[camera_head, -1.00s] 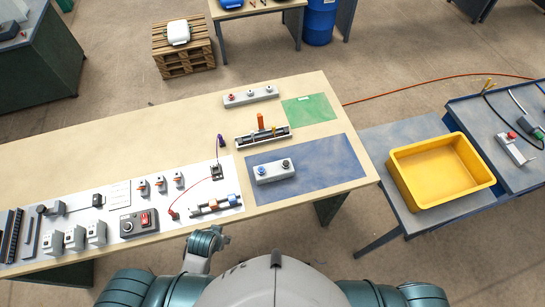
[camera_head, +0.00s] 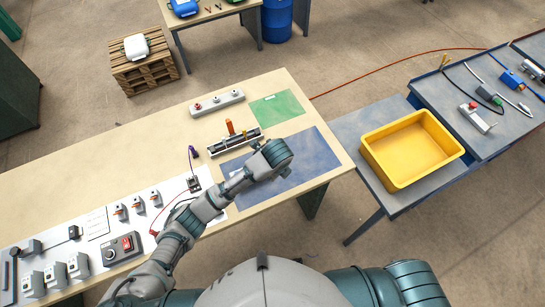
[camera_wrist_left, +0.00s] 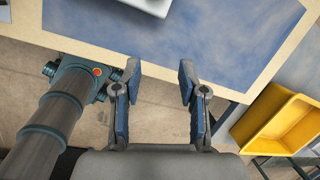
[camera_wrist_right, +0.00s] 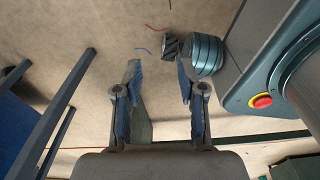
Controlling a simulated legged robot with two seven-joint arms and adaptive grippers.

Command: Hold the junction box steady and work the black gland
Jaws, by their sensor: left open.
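In the head view my left arm reaches over the blue mat (camera_head: 310,155) and covers the place of the junction box; the black gland is hidden. In the left wrist view a pale grey edge, apparently the junction box (camera_wrist_left: 152,4), shows at the top, cut off by the frame. My left gripper (camera_wrist_left: 158,78) is open and empty, apart from the box, over the table's front edge. My right gripper (camera_wrist_right: 158,75) is open and empty over the bare floor, away from the table top.
A rail fixture with an orange part (camera_head: 229,127) stands behind the mat, close to my left wrist. A yellow crate (camera_head: 411,150) stands on the side table to the right.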

